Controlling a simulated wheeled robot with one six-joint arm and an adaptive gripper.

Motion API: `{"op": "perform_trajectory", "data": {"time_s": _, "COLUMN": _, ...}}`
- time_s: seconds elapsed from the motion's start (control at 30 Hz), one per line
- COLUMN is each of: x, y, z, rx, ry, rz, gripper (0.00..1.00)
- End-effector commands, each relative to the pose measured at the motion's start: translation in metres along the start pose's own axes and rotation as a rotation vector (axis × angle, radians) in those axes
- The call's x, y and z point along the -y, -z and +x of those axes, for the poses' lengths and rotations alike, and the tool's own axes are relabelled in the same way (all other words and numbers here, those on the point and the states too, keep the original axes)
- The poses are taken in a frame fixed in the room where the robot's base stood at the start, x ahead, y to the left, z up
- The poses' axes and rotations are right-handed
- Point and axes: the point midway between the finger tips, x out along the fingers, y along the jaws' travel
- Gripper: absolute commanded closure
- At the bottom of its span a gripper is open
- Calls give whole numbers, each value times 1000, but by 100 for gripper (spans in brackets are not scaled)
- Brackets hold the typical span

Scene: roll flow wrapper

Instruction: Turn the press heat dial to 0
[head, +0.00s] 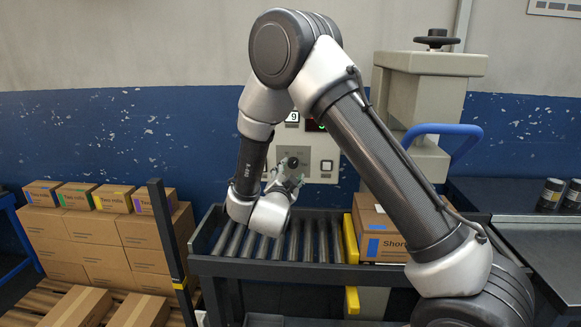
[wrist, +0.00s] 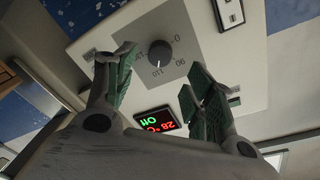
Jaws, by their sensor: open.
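The heat dial (wrist: 160,54) is a dark round knob on a grey plate, with 0, 90 and 110 printed around it. The 110 lies closest to the knob's lower side in the wrist view; I cannot read its pointer clearly. A small display (wrist: 157,119) beside it reads 28°C in red and Off in green. My gripper (wrist: 161,66) is open, with its two green-padded fingers on either side of the dial in the picture, apart from it and empty. In the head view my gripper (head: 286,176) is in front of the pale control panel (head: 323,158), partly covering it.
A roller conveyor (head: 202,243) runs below the panel, with a yellow rail (head: 350,238) and a carton (head: 379,245) at its right. A blue curved handle (head: 441,128) sticks out at the right. Stacked cartons (head: 95,235) stand at left.

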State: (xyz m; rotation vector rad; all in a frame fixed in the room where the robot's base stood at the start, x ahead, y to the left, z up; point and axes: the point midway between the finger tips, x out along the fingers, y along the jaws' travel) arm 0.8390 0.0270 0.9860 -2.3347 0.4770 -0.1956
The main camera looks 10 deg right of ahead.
Motion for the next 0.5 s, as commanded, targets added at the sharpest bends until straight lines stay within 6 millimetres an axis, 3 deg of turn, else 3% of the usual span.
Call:
{"op": "perform_trajectory", "data": {"time_s": 0.3, "x": 0, "y": 1, "z": 52, "rx": 0, "ry": -1, "rz": 0, "gripper": 46}}
{"op": "perform_trajectory", "data": {"time_s": 0.5, "x": 0, "y": 0, "z": 65, "rx": 2, "ry": 0, "rz": -1, "gripper": 46}}
